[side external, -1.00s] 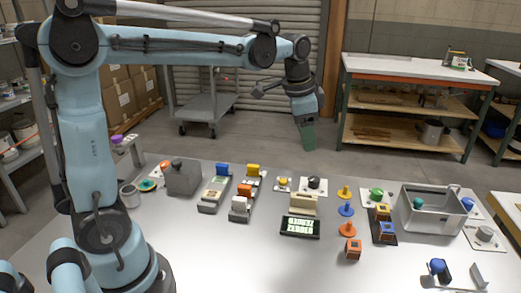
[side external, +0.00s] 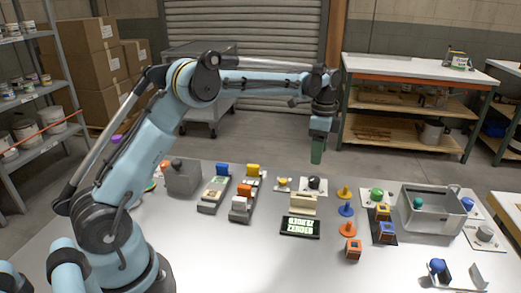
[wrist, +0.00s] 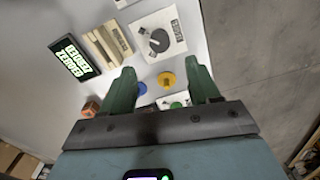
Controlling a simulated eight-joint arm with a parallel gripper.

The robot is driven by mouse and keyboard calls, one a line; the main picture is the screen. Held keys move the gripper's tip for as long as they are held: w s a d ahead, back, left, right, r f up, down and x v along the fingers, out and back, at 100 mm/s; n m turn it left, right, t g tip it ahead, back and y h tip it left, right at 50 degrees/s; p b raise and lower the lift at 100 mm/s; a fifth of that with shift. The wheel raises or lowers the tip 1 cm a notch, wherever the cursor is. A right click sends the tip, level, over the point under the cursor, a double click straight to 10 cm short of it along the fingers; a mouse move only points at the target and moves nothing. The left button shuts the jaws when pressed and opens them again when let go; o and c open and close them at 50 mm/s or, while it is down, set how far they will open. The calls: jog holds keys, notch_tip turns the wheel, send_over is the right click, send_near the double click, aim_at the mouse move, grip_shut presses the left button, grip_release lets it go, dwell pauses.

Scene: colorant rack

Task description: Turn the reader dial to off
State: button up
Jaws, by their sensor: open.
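A dark round dial (side external: 315,184) sits on a white plate toward the back of the table, behind the cream block and black display. In the wrist view the dial (wrist: 159,41) shows a grey pointer-like part and a small dark label beside it; the label is too small to read. My gripper (side external: 317,161) hangs in the air above the back of the table, near the dial and apart from it. In the wrist view its two green fingers (wrist: 163,82) are spread and hold nothing. The dial lies beyond the fingertips.
A cream ridged block (side external: 303,204) and a black display (side external: 300,227) with pale characters stand in front of the dial. Yellow, blue and orange pegs (side external: 346,210) stand to its right. A grey open bin (side external: 432,210) is farther right. The front middle of the table is clear.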

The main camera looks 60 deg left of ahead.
aim_at(316, 179)
notch_tip(316, 179, down, 9)
dwell(0.3)
jog(key=c, duration=1)
jog(key=shift+c, duration=0.2)
